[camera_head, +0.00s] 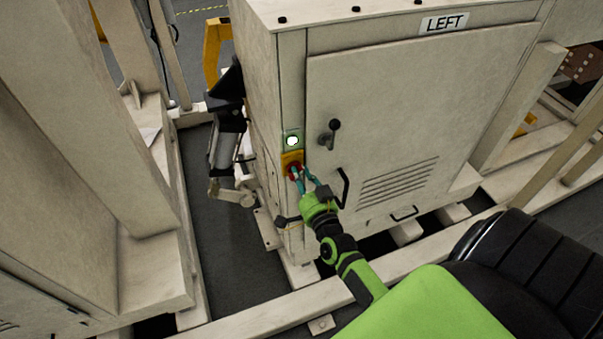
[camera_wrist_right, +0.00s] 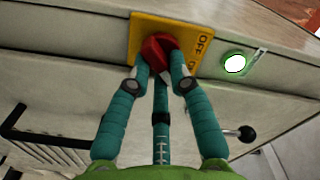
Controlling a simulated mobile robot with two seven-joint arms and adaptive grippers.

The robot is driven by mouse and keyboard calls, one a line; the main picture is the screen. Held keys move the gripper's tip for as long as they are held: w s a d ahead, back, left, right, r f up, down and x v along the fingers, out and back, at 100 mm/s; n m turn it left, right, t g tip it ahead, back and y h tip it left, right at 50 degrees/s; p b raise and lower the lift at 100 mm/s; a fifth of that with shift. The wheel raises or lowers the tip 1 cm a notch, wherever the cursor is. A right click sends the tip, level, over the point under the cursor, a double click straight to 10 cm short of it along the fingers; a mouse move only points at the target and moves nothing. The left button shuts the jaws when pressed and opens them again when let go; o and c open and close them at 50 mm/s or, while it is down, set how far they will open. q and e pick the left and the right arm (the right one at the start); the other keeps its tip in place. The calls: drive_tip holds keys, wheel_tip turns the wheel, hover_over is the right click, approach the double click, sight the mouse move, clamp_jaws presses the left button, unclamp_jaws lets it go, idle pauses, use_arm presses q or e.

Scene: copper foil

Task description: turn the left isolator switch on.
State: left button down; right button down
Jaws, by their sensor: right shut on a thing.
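The left isolator switch is a red knob (camera_wrist_right: 157,47) on a yellow plate (camera_wrist_right: 147,24) with OFF lettering. It sits on the narrow strip at the left of the front of a beige cabinet (camera_head: 400,110) labelled LEFT. In the head view the red knob (camera_head: 292,172) shows just past my fingertips. My right gripper (camera_head: 301,176) reaches up to it from below. In the wrist view its teal fingers (camera_wrist_right: 160,66) are closed around the knob, covering its lower part. A round lamp (camera_head: 292,141) above the plate glows white. My left gripper is not in view.
A black door latch (camera_head: 329,134), a black handle (camera_head: 344,187) and a vent grille (camera_head: 398,183) are on the cabinet door. A beige frame rail (camera_head: 270,318) runs along the floor in front. Another beige machine (camera_head: 70,190) stands at the left, with dark floor between.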

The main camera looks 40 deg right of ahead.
drive_tip(key=shift+r, duration=0.1)
drive_tip(key=c, duration=1.1)
unclamp_jaws()
drive_tip(key=v, duration=1.2)
